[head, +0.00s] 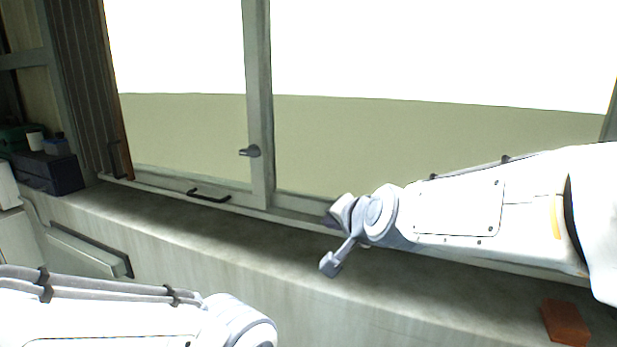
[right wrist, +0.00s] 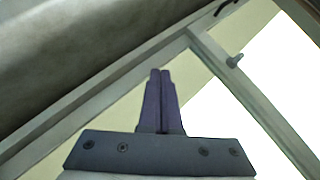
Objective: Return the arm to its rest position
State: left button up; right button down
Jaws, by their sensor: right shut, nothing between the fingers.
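My right arm (head: 470,212) is white and reaches in from the right, in front of the window and over the sill. Its wrist end is near the lower window frame in the head view, where the gripper is mostly hidden behind the wrist. In the right wrist view my right gripper (right wrist: 160,75) shows two dark purple fingers pressed together, with nothing between them. My left arm (head: 110,318) lies across the bottom left of the head view. Its gripper is out of sight.
A window with a grey-green frame (head: 258,110) has a latch (head: 250,151) and a black handle (head: 208,196). The concrete sill (head: 160,212) is mostly bare. A reddish-brown block (head: 565,322) lies at the right. A dark box (head: 48,172) stands at the far left.

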jog(key=s+d+f+n+g, duration=0.1)
jog(key=s+d+f, duration=0.1)
jog(key=f, duration=0.2)
jog(key=s+d+f+n+g+h, duration=0.1)
jog(key=s+d+f+g, duration=0.1)
jog(key=f, duration=0.3)
jog(key=s+d+f+n+g+h, duration=0.1)
jog(key=s+d+f, duration=0.1)
jog(key=d+f, duration=0.1)
jog(key=shift+d+f+n, duration=0.25)
jog(key=shift+f+n, duration=0.05)
jog(key=shift+f, duration=0.45)
jog(key=s+d+f+n+g+h, duration=0.25)
jog(key=s+d+f+g, duration=0.3)
jog(key=s+f, duration=0.4)
jog(key=s+a+f+n+g+y+b, duration=0.1)
jog(key=s+a+f+n+b, duration=0.2)
jog(key=s+a+b, duration=0.3)
jog(key=s+a+f+n+g+b, duration=0.1)
jog(key=s+a+f+n+b, duration=0.3)
jog(key=s+a+n+b, duration=0.1)
jog(key=s+a+b, duration=0.1)
jog(key=s+b, duration=0.1)
jog(key=s, duration=0.1)
jog(key=shift+s+a+y, duration=0.3)
jog(key=shift+s+y, duration=0.05)
jog(key=shift+s, duration=0.05)
